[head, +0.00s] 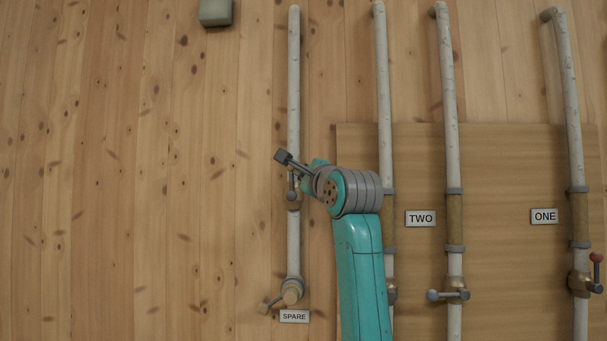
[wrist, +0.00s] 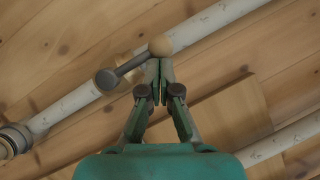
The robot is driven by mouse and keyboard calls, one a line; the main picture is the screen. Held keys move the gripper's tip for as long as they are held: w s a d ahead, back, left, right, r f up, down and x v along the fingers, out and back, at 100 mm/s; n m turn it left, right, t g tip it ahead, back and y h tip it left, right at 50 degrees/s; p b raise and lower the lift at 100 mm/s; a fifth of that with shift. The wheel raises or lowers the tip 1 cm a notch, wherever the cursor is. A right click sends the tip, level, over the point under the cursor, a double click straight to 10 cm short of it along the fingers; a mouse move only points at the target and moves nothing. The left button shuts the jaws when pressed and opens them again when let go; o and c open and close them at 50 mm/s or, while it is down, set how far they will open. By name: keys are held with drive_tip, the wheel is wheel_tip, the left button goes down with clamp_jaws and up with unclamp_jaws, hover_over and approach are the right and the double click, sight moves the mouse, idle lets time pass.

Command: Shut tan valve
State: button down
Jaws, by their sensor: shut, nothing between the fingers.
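The tan valve's lever (wrist: 132,64) ends in a round tan knob (wrist: 160,46) in the wrist view. Its dark pivot sits on the pale pipe at the left, and the lever lies nearly along the pipe. My gripper (wrist: 158,68) is shut and empty, with its fingertips just below the knob in the picture; I cannot tell whether they touch it. In the head view the valve body (head: 293,204) is on the leftmost pipe, above the SPARE label (head: 294,316).
To the right are pipes with a blue-knobbed valve (head: 433,295) and a red-knobbed valve (head: 596,258), by labels TWO and ONE.

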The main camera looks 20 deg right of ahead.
drive_tip(key=shift+a+r+n, duration=0.1)
drive_tip(key=shift+a+n, duration=0.1)
drive_tip(key=shift+n, duration=0.3)
drive_tip(key=n, duration=0.1)
drive_tip(key=a+n+g, duration=0.2)
drive_tip(key=shift+w+r+n+y, duration=0.3)
drive_tip(key=shift+w, duration=0.05)
drive_tip(key=w+a+f+n+g+h, duration=0.2)
drive_tip(key=a+f+n+g+h, duration=0.1)
drive_tip(key=n, duration=0.6)
drive_tip(key=shift+a+f+g, duration=0.2)
drive_tip(key=shift+a+g, duration=0.6)
drive_tip(key=shift+a, duration=0.45)
drive_tip(key=shift+s, duration=0.1)
